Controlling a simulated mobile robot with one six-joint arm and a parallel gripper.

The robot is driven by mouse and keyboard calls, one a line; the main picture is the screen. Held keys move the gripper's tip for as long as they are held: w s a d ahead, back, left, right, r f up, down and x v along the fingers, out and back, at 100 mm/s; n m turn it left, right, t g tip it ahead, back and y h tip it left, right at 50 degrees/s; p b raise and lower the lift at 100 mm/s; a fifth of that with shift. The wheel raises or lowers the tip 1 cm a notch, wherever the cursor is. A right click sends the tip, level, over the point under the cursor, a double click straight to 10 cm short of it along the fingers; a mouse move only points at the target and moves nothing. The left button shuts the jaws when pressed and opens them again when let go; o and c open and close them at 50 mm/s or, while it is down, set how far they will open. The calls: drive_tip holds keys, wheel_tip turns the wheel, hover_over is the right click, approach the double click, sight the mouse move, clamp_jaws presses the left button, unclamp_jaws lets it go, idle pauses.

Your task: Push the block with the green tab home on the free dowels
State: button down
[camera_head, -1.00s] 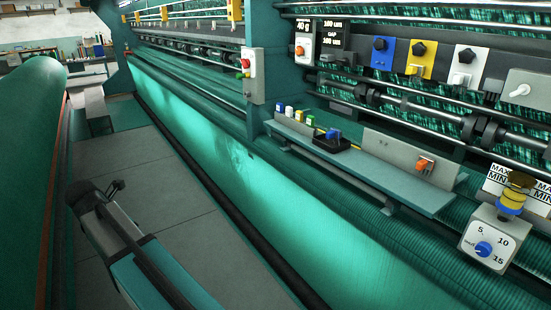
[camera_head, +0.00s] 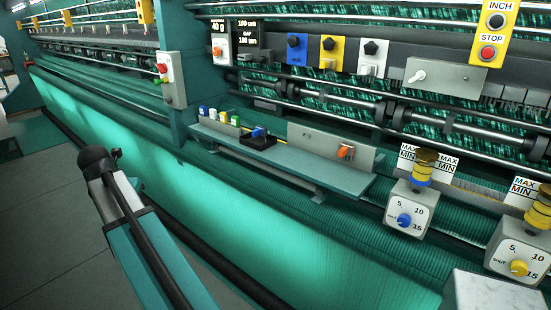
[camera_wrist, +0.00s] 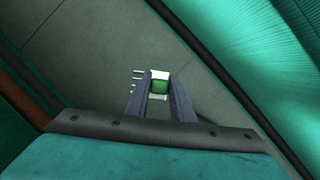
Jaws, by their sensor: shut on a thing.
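My gripper (camera_wrist: 159,93) is shut on the block with the green tab (camera_wrist: 161,86) in the wrist view. The block shows white ends and a green face between the two fingers. Several thin pale pins (camera_wrist: 137,85) stick out to the left beside the block; the fingers hide where they join. Below the gripper is only the grey floor. In the head view, my arm is at the lower left, apart from the machine, and the held block cannot be made out there. I cannot make out free dowels in either view.
A teal shelf (camera_head: 290,168) runs along the machine, bearing several small coloured blocks (camera_head: 220,117), a black tray (camera_head: 257,142) with a blue piece, and a grey plate with an orange knob (camera_head: 345,152). Dial boxes (camera_head: 405,212) stand at right. Grey floor (camera_head: 50,220) is clear at left.

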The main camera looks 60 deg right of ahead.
drive_tip(key=s+d+r+m, duration=0.1)
drive_tip(key=s+d+r, duration=0.1)
drive_tip(key=s+d, duration=0.3)
drive_tip(key=s+d+r, duration=0.2)
drive_tip(key=d, duration=0.5)
drive_tip(key=s+d+r+m+g, duration=0.1)
drive_tip(key=s+d+r+m, duration=0.1)
drive_tip(key=s+d, duration=0.5)
drive_tip(key=s+d+r+m+g+p, duration=0.1)
drive_tip(key=s+d, duration=0.6)
drive_tip(key=s, duration=0.7)
drive_tip(key=s+d+r+m+g+p, duration=0.1)
drive_tip(key=s+d+r+m, duration=0.2)
drive_tip(key=s, duration=0.8)
drive_tip(key=d+r, duration=0.2)
drive_tip(key=d, duration=0.2)
drive_tip(key=shift+s+d+r+m, duration=0.25)
drive_tip(key=shift+s+r+m, duration=0.05)
drive_tip(key=shift+s, duration=0.05)
drive_tip(key=shift+d+p, duration=0.1)
drive_tip(key=shift+p, duration=0.2)
drive_tip(key=shift+w+d+f+p, duration=0.2)
drive_tip(key=shift+w+d+p, duration=0.55)
drive_tip(key=shift+d, duration=1.35)
drive_tip(key=shift+w+d+f+p, duration=0.25)
drive_tip(key=shift+w+d+p, duration=0.4)
drive_tip(key=shift+d, duration=1.4)
drive_tip(key=shift+w+d+f+p, duration=0.2)
drive_tip(key=shift+w+d+p, duration=0.55)
drive_tip(key=shift+d, duration=1.35)
